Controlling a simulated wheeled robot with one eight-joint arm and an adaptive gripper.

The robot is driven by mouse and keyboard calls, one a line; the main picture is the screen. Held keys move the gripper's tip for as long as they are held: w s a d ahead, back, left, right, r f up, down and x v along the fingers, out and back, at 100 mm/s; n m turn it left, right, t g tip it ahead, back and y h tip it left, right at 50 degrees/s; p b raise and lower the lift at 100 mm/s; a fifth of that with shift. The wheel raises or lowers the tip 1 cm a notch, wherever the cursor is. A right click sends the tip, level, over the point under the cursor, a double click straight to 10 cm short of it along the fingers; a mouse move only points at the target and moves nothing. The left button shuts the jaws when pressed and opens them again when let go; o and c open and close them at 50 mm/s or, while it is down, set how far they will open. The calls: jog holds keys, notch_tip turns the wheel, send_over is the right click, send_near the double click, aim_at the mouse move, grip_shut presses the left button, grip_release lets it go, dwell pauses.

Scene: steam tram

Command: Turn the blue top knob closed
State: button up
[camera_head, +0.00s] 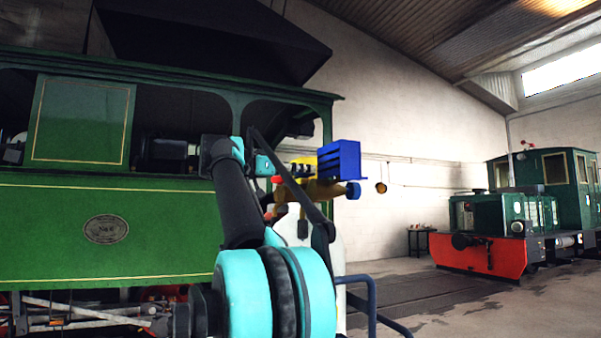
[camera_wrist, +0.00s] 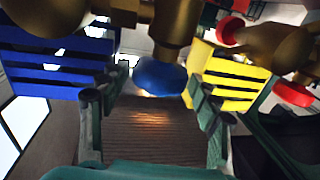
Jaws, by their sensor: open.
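A round blue knob (camera_wrist: 160,77) is on a brass fitting (camera_wrist: 178,25) in the wrist view. My gripper (camera_wrist: 146,92) is open, with one fingertip left of the knob and one right of it. Nothing is visibly held, and I cannot tell how far the knob lies beyond the tips. In the head view a blue knob (camera_head: 353,190) is at the right end of the brass fitting (camera_head: 322,191). My arm hides part of the fitting, and I cannot make out the gripper there.
A blue slatted block (camera_wrist: 42,64) is left of the knob and a yellow slatted block (camera_wrist: 228,78) right of it in the wrist view. Red knobs (camera_wrist: 292,95) are at the right. The green tram (camera_head: 60,225) fills the head view's left. Blue rails (camera_head: 372,305) stand in front.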

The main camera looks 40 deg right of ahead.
jog(key=shift+d, duration=0.2)
jog(key=c, duration=0.9)
jog(key=shift+g, duration=0.3)
jog(key=m+g, duration=0.2)
jog(key=g, duration=0.1)
jog(key=shift+w+m+g+y, duration=0.25)
jog(key=shift+m+g+y, duration=0.15)
jog(key=shift+w+d+m+g+y, duration=0.15)
jog(key=shift+m+g+y, duration=0.95)
jog(key=shift+m+g, duration=0.8)
jog(key=shift+g, duration=0.6)
